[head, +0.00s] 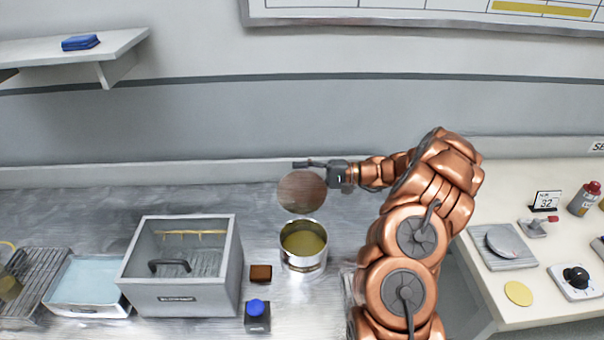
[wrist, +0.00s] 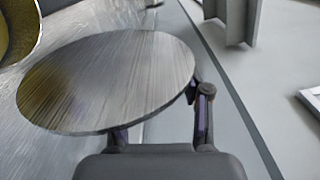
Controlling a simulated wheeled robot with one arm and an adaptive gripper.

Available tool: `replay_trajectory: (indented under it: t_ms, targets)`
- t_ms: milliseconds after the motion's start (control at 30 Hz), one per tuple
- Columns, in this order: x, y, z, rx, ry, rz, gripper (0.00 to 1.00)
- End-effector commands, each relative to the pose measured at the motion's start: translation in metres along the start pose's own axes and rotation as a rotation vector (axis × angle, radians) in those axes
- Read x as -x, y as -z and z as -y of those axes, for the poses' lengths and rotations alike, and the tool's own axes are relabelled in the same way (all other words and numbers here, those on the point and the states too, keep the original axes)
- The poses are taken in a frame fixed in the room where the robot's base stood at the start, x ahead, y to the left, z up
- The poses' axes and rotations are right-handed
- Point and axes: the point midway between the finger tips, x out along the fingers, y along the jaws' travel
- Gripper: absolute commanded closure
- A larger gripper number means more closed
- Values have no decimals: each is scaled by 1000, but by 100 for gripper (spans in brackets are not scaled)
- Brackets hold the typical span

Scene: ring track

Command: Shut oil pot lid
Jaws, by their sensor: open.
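The oil pot (head: 303,262) is a round metal pot on the steel counter, with yellow oil showing inside. Its round metal lid (head: 302,191) stands raised at the pot's back edge, so the pot is open. My gripper (head: 310,165) is at the lid's upper back edge, reaching in from the right. In the wrist view the lid (wrist: 115,80) fills the middle, and the pot (wrist: 20,28) shows at the upper left. My gripper's fingers (wrist: 160,112) are spread apart at the lid's near edge and partly hidden by it. I cannot tell whether they touch it.
A grey glass-topped box (head: 180,297), a blue-buttoned block (head: 257,315) and a small brown block (head: 261,273) stand left of the pot. The wall is close behind the lid. A white table (head: 540,312) with several items lies right.

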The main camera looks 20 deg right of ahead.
Motion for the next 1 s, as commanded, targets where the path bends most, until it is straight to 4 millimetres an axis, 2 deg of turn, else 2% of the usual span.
replay_trajectory:
  t_ms: [200, 667, 1000]
  targets:
    - [0, 0, 0, 0, 0, 0, 52]
    - [0, 0, 0, 0, -1, 0, 100]
    - [0, 0, -1, -1, -1, 0, 100]
